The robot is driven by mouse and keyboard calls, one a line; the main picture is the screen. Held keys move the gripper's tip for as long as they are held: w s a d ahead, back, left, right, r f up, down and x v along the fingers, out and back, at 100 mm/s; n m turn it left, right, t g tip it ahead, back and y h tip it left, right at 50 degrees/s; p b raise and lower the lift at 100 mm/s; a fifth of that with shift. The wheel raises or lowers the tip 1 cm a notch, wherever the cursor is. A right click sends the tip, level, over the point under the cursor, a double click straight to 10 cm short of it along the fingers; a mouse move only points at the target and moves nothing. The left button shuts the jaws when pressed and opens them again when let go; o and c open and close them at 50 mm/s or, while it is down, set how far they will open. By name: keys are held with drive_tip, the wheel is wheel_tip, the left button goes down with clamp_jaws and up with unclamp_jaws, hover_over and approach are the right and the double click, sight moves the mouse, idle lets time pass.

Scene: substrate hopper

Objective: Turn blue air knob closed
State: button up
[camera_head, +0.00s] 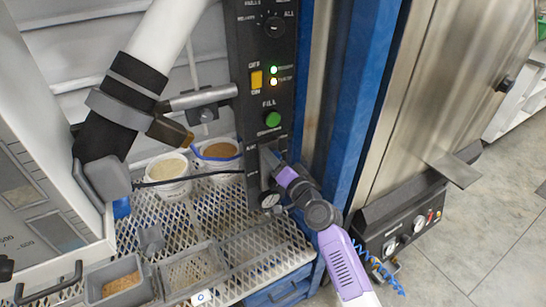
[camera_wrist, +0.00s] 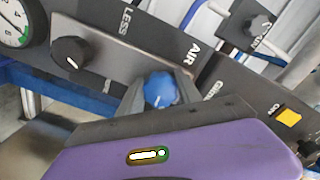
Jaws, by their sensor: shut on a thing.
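The blue air knob (camera_wrist: 160,90) is on a grey metal plate on the dark panel, near the "AIR" label, in the wrist view. My gripper (camera_wrist: 162,96) is shut on the knob, with one dark finger on each side of it. In the head view my gripper (camera_head: 274,163) reaches the lower part of the black control panel (camera_head: 262,100). The knob is hidden there behind my gripper.
A black knob (camera_wrist: 70,52) and a gauge (camera_wrist: 14,22) sit left of the blue knob in the wrist view. A yellow switch (camera_head: 256,79) and green button (camera_head: 272,119) are higher on the panel. Cups (camera_head: 168,170) stand on the mesh shelf (camera_head: 235,225) at left.

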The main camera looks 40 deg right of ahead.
drive_tip(key=m+p, duration=0.1)
drive_tip(key=m, duration=0.4)
drive_tip(key=shift+m, duration=0.3)
drive_tip(key=shift+m+p, duration=0.6)
drive_tip(key=shift+m, duration=1.5)
drive_tip(key=o, duration=1.4)
drive_tip(key=shift+c, duration=0.2)
drive_tip(key=shift+s, duration=0.15)
drive_tip(key=v, duration=0.7)
drive_tip(key=shift+s, duration=0.3)
drive_tip(key=shift+r, duration=0.1)
